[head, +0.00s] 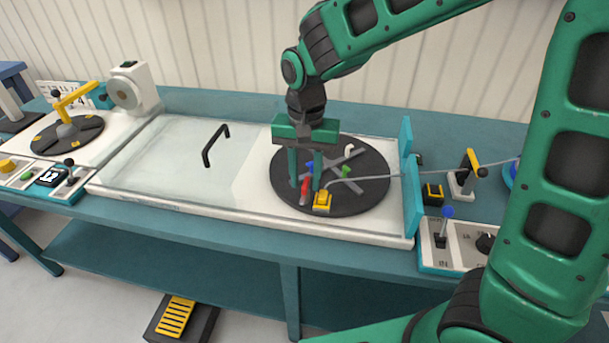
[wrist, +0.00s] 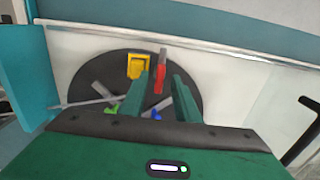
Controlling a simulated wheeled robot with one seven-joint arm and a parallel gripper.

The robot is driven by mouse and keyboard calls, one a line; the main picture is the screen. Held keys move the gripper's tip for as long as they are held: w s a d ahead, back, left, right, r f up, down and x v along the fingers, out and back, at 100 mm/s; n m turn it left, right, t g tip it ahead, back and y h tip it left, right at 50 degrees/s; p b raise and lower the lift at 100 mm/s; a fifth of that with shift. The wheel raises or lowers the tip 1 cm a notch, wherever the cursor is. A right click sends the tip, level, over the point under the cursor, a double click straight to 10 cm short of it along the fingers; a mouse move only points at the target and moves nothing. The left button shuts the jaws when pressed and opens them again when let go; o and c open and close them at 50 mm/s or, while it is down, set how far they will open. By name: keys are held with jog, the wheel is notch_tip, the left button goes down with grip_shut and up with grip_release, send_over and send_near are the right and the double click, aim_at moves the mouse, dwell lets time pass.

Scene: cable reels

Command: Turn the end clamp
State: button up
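A dark round reel disc (head: 372,190) lies flat at the right end of the white bench unit. On its front part are a red lever-like piece (head: 306,186) and a yellow block (head: 323,199), where a grey cable ends. I cannot tell for sure which is the end clamp. My gripper (head: 306,179) points down over the disc, fingers apart. In the wrist view the red piece (wrist: 160,74) shows in line with the gap between the fingers (wrist: 163,84), with no clear contact. The yellow block (wrist: 138,65) is beside it, outside the gap.
Blue and green pegs and a grey cross bar (head: 347,158) are on the disc. A clear cover with a black handle (head: 215,145) lies left of it. A teal upright plate (head: 411,180) stands at the right. The grey cable runs right, past a yellow-topped post (head: 470,165).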

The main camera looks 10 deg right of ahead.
jog(key=shift+c, duration=0.6)
grip_shut()
